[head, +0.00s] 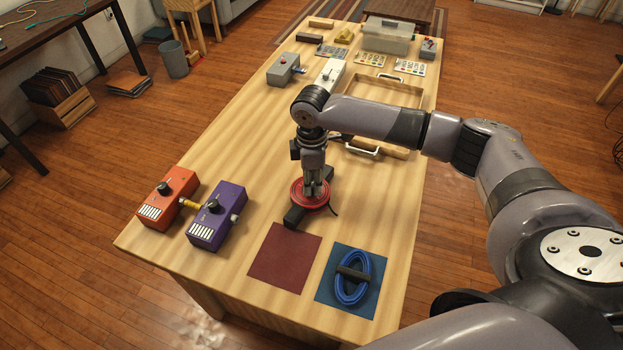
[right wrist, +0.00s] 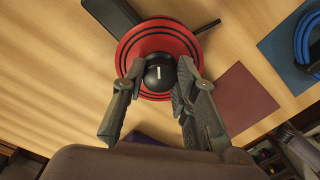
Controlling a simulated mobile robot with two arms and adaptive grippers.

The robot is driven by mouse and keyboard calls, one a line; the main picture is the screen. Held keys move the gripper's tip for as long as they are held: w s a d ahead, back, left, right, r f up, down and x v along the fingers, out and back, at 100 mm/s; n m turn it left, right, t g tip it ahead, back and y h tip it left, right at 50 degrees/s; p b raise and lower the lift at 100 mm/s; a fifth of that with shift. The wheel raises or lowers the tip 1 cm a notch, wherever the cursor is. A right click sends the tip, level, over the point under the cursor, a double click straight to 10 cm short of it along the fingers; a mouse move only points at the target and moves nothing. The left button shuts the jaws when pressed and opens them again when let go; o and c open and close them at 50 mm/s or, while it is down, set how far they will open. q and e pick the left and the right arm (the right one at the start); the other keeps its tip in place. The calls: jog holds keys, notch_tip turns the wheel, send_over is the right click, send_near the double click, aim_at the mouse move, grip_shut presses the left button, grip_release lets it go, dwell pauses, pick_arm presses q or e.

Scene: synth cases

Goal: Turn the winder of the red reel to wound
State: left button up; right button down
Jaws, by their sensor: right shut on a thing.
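My right gripper (head: 313,190) comes down from above and is shut on the winder, a finger on each side. In the head view the gripper hides the winder. The wound or unwound labels cannot be read. My left gripper is not in view.
A dark red mat (head: 284,258) and a blue mat (head: 376,305) with a coiled blue cable (head: 353,284) lie at the near side. An orange box (head: 165,205) and a purple box (head: 217,222) stand to the left. A wooden tray (head: 390,88) is farther back.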

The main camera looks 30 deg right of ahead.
jog(key=shift+r+p, duration=0.1)
jog(key=shift+p, duration=0.25)
jog(key=m+p, duration=0.5)
jog(key=p, duration=0.2)
jog(key=m+p, duration=0.5)
jog(key=p, duration=0.2)
jog(key=shift+s+a+r+m, duration=0.15)
jog(key=shift+m, duration=0.25)
jog(key=shift+f+m+p, duration=0.2)
jog(key=shift+m+p, duration=1.3)
jog(key=shift+m, duration=0.2)
jog(key=c, duration=1.3)
grip_release()
notch_tip(320, 180, up, 12)
